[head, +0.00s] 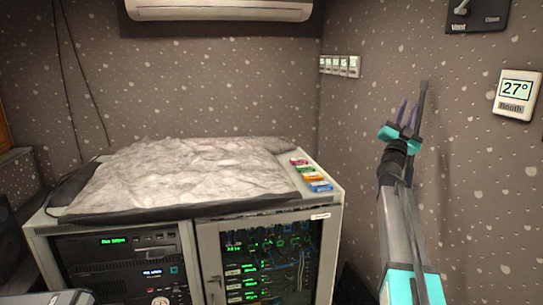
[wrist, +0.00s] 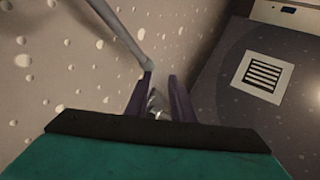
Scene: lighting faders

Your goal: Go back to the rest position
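My gripper (head: 408,112) is raised at the right of the head view, in front of the speckled wall, with its fingers pointing up. In the wrist view, the two purple fingers (wrist: 166,92) stand apart with a gap between them. A small shiny light-coloured thing shows low in that gap; I cannot tell what it is, and nothing is clearly gripped. A thin grey rod runs past the left finger in the wrist view.
A rack cabinet (head: 208,260) with a crumpled grey cover (head: 185,180) and coloured faders (head: 312,176) stands left of my arm. The wall carries a switch row (head: 340,66), a thermostat (head: 517,95) and a vent panel (head: 478,14). A white air conditioner (head: 220,10) hangs above.

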